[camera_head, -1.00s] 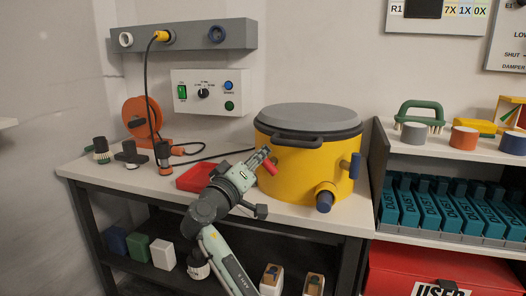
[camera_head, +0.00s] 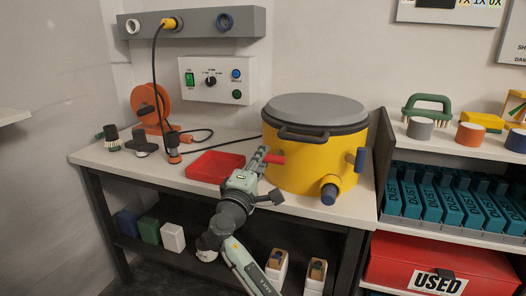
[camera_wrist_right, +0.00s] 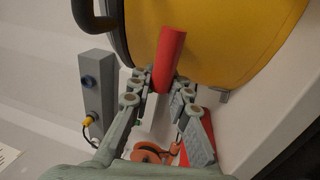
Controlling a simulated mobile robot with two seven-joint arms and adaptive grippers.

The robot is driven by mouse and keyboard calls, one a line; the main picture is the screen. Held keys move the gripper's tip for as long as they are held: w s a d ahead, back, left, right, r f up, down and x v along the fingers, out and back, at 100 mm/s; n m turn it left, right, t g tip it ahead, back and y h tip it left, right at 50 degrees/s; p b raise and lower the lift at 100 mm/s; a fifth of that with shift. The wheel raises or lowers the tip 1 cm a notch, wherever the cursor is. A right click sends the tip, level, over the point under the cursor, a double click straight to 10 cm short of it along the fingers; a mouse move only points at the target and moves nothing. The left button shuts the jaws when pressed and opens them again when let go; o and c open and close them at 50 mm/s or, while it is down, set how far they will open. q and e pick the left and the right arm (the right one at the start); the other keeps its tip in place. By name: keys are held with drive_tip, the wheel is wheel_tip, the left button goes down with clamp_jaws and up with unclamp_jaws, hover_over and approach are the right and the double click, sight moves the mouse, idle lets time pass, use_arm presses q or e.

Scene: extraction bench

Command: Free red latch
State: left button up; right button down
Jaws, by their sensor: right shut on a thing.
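The red latch (camera_head: 274,159) is a short red bar on the left side of the yellow drum (camera_head: 300,172). In the head view it now points left, roughly level. My right gripper (camera_head: 259,160) is at the latch, to the left of the drum. In the right wrist view the red latch (camera_wrist_right: 168,58) lies between the two fingers of the right gripper (camera_wrist_right: 156,84), which are shut on it. The yellow drum wall (camera_wrist_right: 225,35) is just behind. The grey lid (camera_head: 315,110) with its dark handle sits on the drum. My left gripper is not in view.
A red tray (camera_head: 215,167) lies left of the gripper on the bench (camera_head: 125,166). Brushes, an orange reel (camera_head: 151,105) and a cable stand at the left.

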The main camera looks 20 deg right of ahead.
drive_tip(key=shift+f+n, duration=0.1)
drive_tip(key=shift+n, duration=0.2)
drive_tip(key=c, duration=1.4)
unclamp_jaws()
wheel_tip(320, 180, up, 10)
drive_tip(key=shift+r, duration=0.1)
